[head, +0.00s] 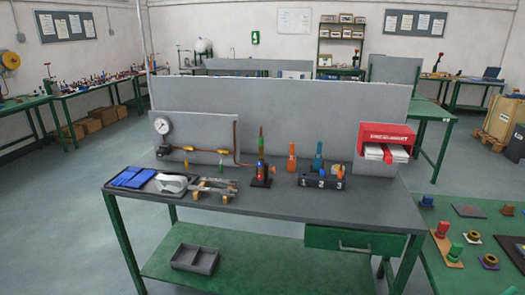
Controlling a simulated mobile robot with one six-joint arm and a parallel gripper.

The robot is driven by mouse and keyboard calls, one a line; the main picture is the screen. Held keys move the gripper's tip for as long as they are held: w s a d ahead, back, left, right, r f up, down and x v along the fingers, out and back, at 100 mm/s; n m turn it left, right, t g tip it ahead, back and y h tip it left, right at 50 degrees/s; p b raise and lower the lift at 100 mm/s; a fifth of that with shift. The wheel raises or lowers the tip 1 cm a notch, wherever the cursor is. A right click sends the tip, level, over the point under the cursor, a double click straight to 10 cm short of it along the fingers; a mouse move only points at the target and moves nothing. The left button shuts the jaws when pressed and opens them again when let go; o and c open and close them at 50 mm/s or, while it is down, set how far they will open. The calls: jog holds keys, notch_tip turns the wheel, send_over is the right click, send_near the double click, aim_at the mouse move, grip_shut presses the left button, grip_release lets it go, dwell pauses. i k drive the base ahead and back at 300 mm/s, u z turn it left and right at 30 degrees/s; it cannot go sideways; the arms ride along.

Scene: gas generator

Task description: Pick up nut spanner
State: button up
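Several grey metal tools (216,187), long and thin like spanners, lie at the left front of the grey workbench (290,210). They are too small to tell which one is the nut spanner. They lie between a pale grey object (173,182) on their left and the bottle-like orange and green item on a dark base (261,172) on their right. My gripper is not in view.
Blue cloths (133,177) lie at the bench's left end. A gauge (161,125) and copper pipe stand behind the tools. A numbered black block (321,182) and a red dispenser (386,140) are further right. The bench front is mostly clear.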

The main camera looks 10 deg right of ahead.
aim_at(225, 192)
jog(key=i, duration=0.9)
jog(key=z, duration=0.05)
